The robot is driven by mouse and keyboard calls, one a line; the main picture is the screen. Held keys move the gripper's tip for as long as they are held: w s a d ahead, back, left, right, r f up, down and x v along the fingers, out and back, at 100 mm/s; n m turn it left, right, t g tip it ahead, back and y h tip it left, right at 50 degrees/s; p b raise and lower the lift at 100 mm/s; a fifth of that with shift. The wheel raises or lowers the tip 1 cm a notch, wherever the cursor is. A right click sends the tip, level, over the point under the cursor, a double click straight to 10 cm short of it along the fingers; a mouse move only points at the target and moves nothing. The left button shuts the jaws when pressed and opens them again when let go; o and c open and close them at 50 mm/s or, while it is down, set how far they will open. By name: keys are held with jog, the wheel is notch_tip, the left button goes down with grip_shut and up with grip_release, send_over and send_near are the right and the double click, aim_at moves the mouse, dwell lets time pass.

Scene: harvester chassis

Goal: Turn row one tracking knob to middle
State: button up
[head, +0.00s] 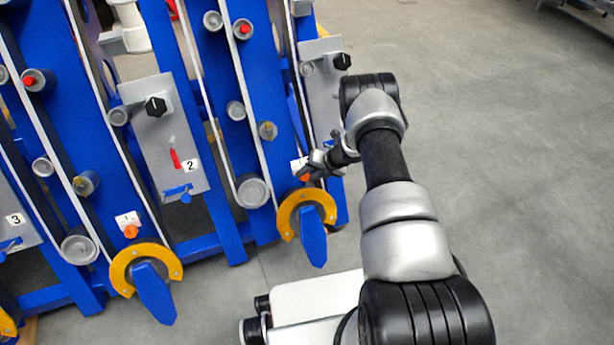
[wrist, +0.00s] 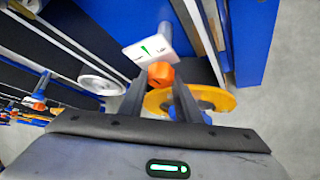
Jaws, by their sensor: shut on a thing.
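The orange knob (wrist: 160,73) sits on the blue rightmost row, below a white label plate (wrist: 150,48) with a green mark. In the wrist view my gripper (wrist: 159,82) has its two dark fingers on either side of this knob, shut on it. In the head view my gripper (head: 308,171) reaches the lower part of that row from the right. The knob (head: 304,178) shows only partly there, and its label is partly covered. The plate's small text is too blurred to read, and I cannot tell the knob's exact angle.
A yellow ring (head: 291,216) with a blue plate lies just below the knob. A similar orange knob (head: 131,231) is on the row to the left. The panel marked 2 (head: 168,135) has a black knob and red handle. Grey floor is open at right.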

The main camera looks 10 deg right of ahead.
jog(key=shift+m+y, duration=0.3)
jog(key=shift+m, duration=0.1)
dwell(0.3)
jog(key=o, duration=1.1)
jog(key=shift+c, duration=0.2)
jog(key=p+v, duration=0.4)
jog(key=v, duration=1.3)
jog(key=shift+s+d+p, duration=0.2)
jog(key=shift+d+p, duration=0.1)
jog(key=shift+p, duration=0.1)
